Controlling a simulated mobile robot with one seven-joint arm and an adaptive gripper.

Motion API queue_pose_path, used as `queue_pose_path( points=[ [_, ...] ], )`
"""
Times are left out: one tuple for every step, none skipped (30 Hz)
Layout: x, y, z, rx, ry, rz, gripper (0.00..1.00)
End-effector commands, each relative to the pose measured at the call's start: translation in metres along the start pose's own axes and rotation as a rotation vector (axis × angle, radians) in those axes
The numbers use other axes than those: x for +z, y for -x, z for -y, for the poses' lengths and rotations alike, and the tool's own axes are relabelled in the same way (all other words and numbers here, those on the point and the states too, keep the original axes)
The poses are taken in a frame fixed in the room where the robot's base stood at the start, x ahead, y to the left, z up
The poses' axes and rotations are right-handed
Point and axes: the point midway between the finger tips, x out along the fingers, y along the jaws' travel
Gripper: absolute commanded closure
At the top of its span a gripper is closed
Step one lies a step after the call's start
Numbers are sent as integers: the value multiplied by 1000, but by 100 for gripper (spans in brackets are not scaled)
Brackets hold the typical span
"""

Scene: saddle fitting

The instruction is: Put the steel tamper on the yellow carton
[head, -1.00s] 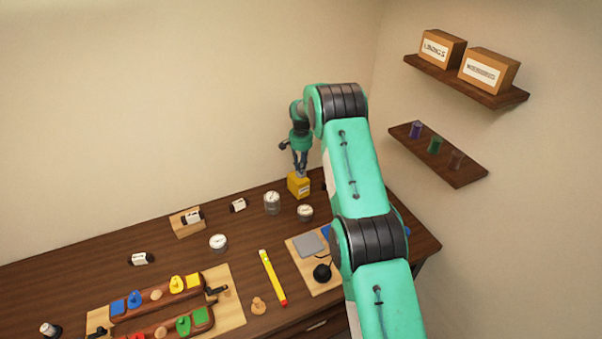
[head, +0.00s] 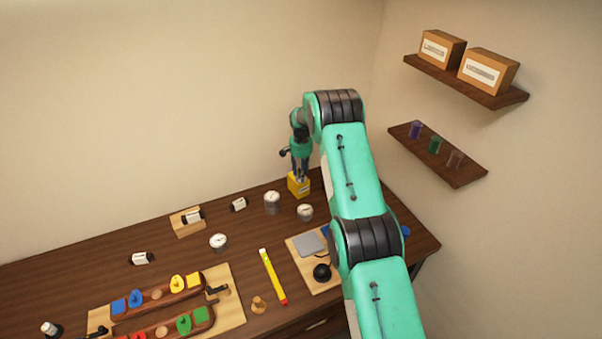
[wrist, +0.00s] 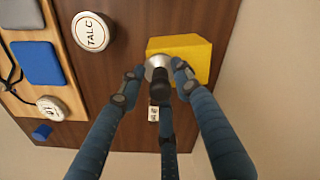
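The yellow carton (head: 299,188) stands at the back of the table, right of the jars; it also shows in the wrist view (wrist: 190,52). The steel tamper (wrist: 158,68), a bright round base with a dark handle, is upright at the carton's lower-left part in the wrist view. Whether its base touches the carton top is hard to tell. In the head view my gripper (head: 300,173) is just above the carton, and the tamper is mostly hidden.
Two round-lidded jars (head: 272,203) (head: 305,212) stand close left and in front of the carton. A small bottle (head: 238,204) lies farther left. A board with a grey pad (head: 308,243) lies nearer. The wall is close behind the carton.

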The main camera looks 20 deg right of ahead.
Motion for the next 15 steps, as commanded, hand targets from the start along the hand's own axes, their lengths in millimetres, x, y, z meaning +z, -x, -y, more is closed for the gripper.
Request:
queue_pose_path(
  points=[
    [0,0,0,0,0,0,62],
    [0,1,0,0,0,0,62],
    [0,1,0,0,0,-1,62],
    [0,1,0,0,0,-1,62],
    [0,1,0,0,0,-1,62],
    [0,1,0,0,0,-1,62],
    [0,1,0,0,0,-1,62],
    [0,1,0,0,0,-1,62],
    [0,1,0,0,0,-1,62],
    [0,2,0,0,0,-1,62],
    [0,2,0,0,0,-1,62],
    [0,3,0,-1,0,-1,62],
    [0,4,0,-1,0,-1,62],
    [-1,6,0,-1,0,-2,62],
    [-1,7,0,-1,0,-2,62]
  ],
)
